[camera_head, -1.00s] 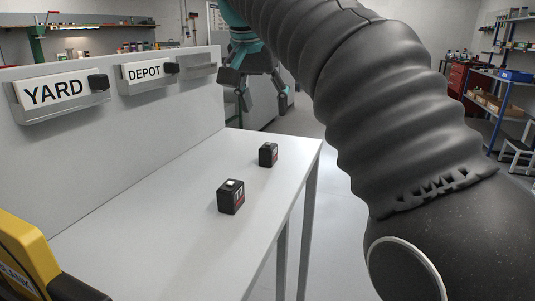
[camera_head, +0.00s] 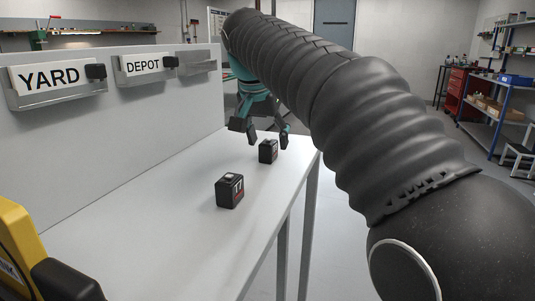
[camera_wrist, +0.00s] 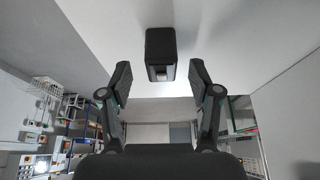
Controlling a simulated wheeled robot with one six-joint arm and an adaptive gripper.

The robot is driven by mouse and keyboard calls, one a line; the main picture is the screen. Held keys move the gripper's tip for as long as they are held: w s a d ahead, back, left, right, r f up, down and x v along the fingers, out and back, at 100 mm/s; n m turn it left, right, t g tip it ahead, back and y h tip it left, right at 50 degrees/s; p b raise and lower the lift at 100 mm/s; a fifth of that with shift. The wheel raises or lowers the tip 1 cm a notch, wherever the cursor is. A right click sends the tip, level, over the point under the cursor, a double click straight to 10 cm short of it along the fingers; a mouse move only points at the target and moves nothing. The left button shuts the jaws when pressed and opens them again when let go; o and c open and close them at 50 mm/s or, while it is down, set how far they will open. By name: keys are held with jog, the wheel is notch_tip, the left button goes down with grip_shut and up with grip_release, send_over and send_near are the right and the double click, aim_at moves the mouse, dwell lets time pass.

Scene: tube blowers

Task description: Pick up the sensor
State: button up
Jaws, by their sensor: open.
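Two small black boxes stand on the white table; I cannot tell which one the task calls the sensor. The nearer box (camera_head: 230,191) has a light patch on top and a dark front with markings. The farther box (camera_head: 268,151) stands toward the table's far right edge. My gripper (camera_head: 268,139) is open and empty, just above and behind the farther box. In the wrist view, a dark box (camera_wrist: 160,53) shows ahead of the spread fingertips of my gripper (camera_wrist: 160,75), centred between them and not gripped.
The white table (camera_head: 150,230) is mostly clear. A white panel along its left side carries YARD (camera_head: 50,78) and DEPOT (camera_head: 143,66) signs on metal holders with black blocks. A yellow and black object (camera_head: 25,250) stands at the near left. Shelving (camera_head: 500,95) is at the far right.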

aim_at(267, 142)
jog(key=x, duration=0.3)
jog(key=shift+a, duration=0.1)
grip_shut()
